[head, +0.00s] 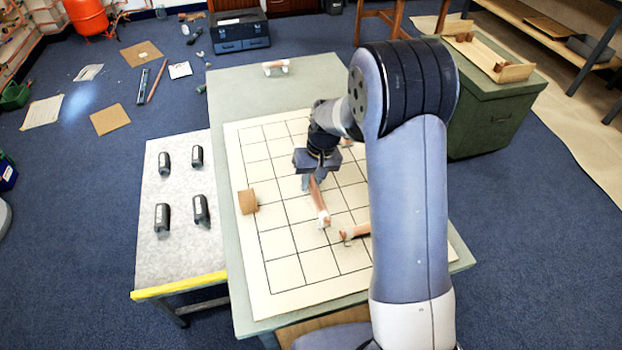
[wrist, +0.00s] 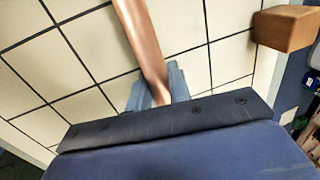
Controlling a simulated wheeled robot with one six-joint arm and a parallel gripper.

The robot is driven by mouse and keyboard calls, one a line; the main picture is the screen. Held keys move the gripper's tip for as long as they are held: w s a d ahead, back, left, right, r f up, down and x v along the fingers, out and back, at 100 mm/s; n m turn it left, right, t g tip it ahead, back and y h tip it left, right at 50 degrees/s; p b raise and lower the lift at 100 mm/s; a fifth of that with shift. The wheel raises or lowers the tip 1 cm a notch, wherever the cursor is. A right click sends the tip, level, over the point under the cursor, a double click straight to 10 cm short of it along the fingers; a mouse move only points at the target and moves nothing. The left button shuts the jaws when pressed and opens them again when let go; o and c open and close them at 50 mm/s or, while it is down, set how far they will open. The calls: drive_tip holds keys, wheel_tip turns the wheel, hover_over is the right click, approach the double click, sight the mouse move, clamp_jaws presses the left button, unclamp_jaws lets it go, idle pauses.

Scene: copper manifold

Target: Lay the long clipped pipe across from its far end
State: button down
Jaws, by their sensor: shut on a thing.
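My gripper (head: 306,184) is over the middle of the white gridded board (head: 283,272), shut on a copper pipe (head: 318,202). The pipe slants toward the front, with a white clip (head: 324,219) near its front end. In the wrist view, the pipe (wrist: 139,35) runs up from between the grey-blue fingers (wrist: 158,88) and out of the top edge. The gripped end is partly hidden by the gripper. A second copper pipe (head: 358,230) lies just right of the clip, partly hidden behind my arm.
A wooden block (head: 247,201) stands at the board's left edge; it also shows in the wrist view (wrist: 287,27). A short copper piece with white ends (head: 275,67) lies at the table's back. Several dark cylinders (head: 162,216) stand on the left side table. The board's front left is clear.

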sight(311, 179)
drive_tip(key=shift+f, duration=0.45)
drive_tip(key=shift+f+b, duration=0.35)
drive_tip(key=shift+b, duration=0.1)
drive_tip(key=c, duration=1.2)
unclamp_jaws()
drive_tip(key=shift+r+p, duration=3.05)
drive_tip(key=shift+r, duration=1.45)
drive_tip(key=shift+f, duration=0.15)
wheel_tip(311, 179, down, 9)
drive_tip(key=b, duration=0.6)
drive_tip(key=shift+r, duration=0.2)
drive_tip(key=shift+r, duration=0.15)
